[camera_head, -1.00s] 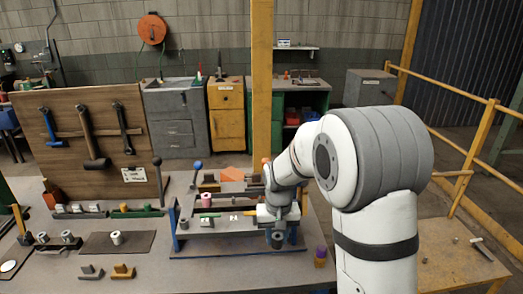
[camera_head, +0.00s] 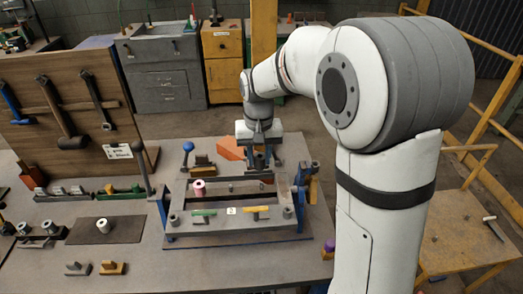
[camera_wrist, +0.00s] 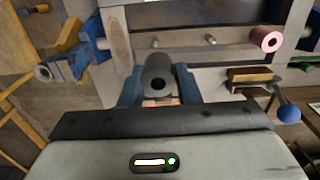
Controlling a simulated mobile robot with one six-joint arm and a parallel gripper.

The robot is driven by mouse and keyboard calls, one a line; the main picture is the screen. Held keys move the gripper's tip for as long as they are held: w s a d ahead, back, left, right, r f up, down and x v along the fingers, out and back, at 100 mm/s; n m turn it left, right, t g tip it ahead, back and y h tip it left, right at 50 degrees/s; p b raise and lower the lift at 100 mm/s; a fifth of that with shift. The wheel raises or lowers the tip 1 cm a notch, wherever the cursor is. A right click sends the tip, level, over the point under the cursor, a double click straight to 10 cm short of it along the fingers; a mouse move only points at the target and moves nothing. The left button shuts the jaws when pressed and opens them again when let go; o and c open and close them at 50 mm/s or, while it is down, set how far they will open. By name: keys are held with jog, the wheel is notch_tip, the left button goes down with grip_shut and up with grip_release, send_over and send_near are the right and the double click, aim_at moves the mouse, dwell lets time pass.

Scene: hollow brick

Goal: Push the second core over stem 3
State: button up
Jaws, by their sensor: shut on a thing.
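My gripper (camera_wrist: 158,98) is shut on a dark grey hollow core (camera_wrist: 158,80), with its bore facing away from me in the wrist view. In the head view my gripper (camera_head: 258,162) is at the back of the fixture, and the core in it is hard to make out. A pink core (camera_wrist: 266,40) sits on a stem at the right of the fixture bar (camera_wrist: 185,50). It also shows at the fixture's left in the head view (camera_head: 198,188). Two bare stems (camera_wrist: 210,40) (camera_wrist: 155,43) show on the bar. The stem numbers cannot be read.
A blue-knobbed lever (camera_head: 188,147) stands at the fixture's left. A white core (camera_head: 103,225) stands on a dark mat (camera_head: 125,232). Green and yellow bars (camera_head: 257,209) lie on the fixture's front. A tool board (camera_head: 65,100) rises at the left.

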aim_at(261, 169)
jog(key=f, duration=0.1)
jog(key=f+b, duration=0.2)
jog(key=shift+w+d+f, duration=0.15)
jog(key=shift+d+f, duration=0.05)
jog(key=shift+d, duration=0.05)
jog(key=shift+f+b, duration=0.6)
jog(key=shift+f, duration=0.25)
jog(key=shift+f+b, duration=0.35)
jog(key=shift+f, duration=0.05)
jog(key=shift+s, duration=0.2)
jog(key=shift+f+b, duration=1.2)
jog(key=shift+f, duration=0.5)
jog(key=o, duration=1)
jog(key=shift+o, duration=0.2)
